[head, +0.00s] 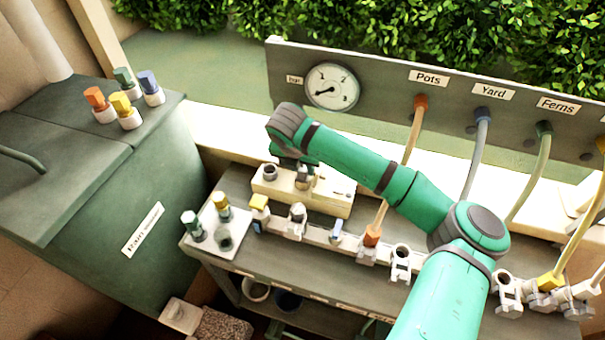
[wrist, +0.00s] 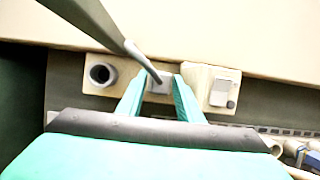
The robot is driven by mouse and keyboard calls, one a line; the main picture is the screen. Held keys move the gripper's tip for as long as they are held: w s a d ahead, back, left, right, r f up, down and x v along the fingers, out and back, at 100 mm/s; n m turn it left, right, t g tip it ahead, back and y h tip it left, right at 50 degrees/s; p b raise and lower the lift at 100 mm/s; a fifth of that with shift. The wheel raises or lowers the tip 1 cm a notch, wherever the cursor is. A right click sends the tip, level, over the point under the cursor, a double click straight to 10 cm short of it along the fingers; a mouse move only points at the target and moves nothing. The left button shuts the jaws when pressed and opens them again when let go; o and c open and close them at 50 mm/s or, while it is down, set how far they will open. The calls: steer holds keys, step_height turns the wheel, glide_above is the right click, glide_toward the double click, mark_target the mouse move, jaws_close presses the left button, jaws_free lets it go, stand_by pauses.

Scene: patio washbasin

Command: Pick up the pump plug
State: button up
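A cream box (head: 325,200) stands on the bench, below the gauge board. In the wrist view a small grey block (wrist: 160,84), which looks like the pump plug, sits at this box with a grey rod or cord running to it from the upper left. In the head view the grey piece (head: 303,183) is partly hidden by my arm. My gripper (wrist: 160,76) is open, with one finger on each side of the grey block. I cannot tell whether either finger touches it. In the head view my gripper (head: 290,163) is low over the box, mostly hidden behind the wrist.
The box has a round socket (wrist: 102,74) at left and a switch-like part (wrist: 222,92) at right. A white plate (head: 215,238) with coloured caps lies left. A hose (head: 410,135) hangs close to my arm. The gauge board (head: 380,75) stands behind; a green cabinet (head: 120,190) is at left.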

steer(key=shift+w+d+f, duration=0.15)
steer(key=shift+w+f, duration=0.05)
steer(key=shift+f, duration=0.3)
jaws_close()
